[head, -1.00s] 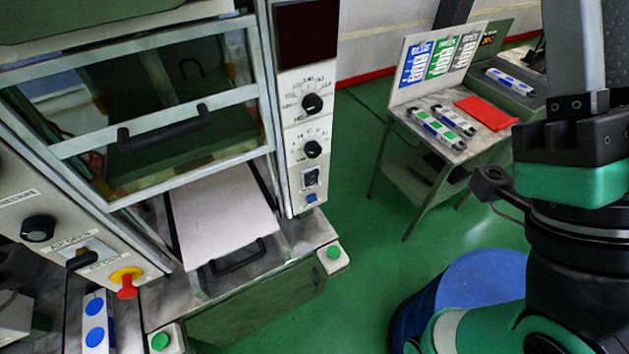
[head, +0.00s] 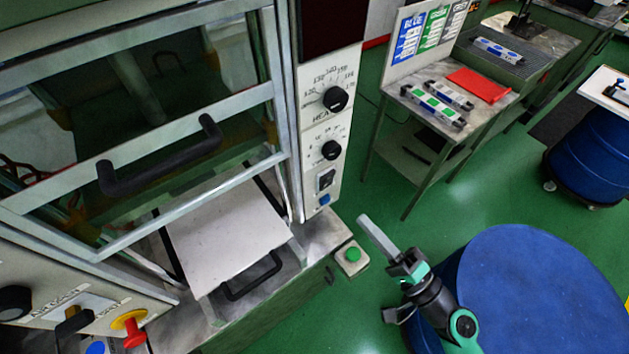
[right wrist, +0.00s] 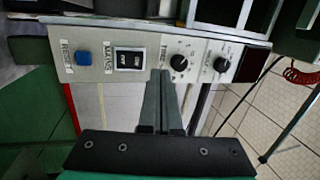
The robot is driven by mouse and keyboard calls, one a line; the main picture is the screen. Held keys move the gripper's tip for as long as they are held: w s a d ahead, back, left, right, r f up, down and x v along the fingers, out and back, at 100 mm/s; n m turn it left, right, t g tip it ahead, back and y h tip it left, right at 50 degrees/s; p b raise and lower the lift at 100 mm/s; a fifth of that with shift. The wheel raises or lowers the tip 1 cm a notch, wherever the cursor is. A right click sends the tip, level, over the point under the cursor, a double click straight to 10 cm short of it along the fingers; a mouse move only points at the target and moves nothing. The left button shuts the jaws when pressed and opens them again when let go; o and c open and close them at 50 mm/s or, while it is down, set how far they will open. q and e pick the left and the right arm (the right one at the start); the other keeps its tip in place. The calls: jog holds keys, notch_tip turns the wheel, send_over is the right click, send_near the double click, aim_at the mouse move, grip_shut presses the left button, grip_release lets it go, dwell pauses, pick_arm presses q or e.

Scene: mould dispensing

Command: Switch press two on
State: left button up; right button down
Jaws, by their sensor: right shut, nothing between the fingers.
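The press's light control panel (head: 322,140) stands on the right side of the press. It carries a black rocker switch (head: 326,179) below two black knobs, with a blue button under it. In the right wrist view the rocker switch (right wrist: 130,60) is labelled MAINS, beside the blue RESET button. My right gripper (head: 372,232) is shut and empty, below and right of the panel, apart from it. In the right wrist view the closed fingers (right wrist: 161,80) point at the panel, right of the rocker switch. My left gripper is not in view.
A green button box (head: 351,257) sits at the press's front corner, near my right gripper. The press's door handle (head: 160,165) and a pale plate (head: 225,235) are to the left. A blue drum (head: 530,290) stands lower right. A side table (head: 475,108) holds moulds and a red cloth.

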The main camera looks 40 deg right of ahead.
jog(key=shift+m+g+h, duration=0.5)
jog(key=shift+m+h, duration=0.2)
jog(key=shift+h, duration=0.2)
jog(key=s+f, duration=0.1)
jog(key=d+f, duration=0.1)
jog(key=s+f, duration=0.1)
jog(key=shift+s+d+f, duration=0.15)
jog(key=shift+s+d, duration=0.1)
jog(key=shift+s, duration=0.05)
jog(key=p, duration=0.5)
send_near(329, 177)
jog(key=w, duration=0.6)
jog(key=shift+d+r, duration=0.25)
jog(key=shift+r, duration=0.15)
jog(key=shift+w, duration=0.4)
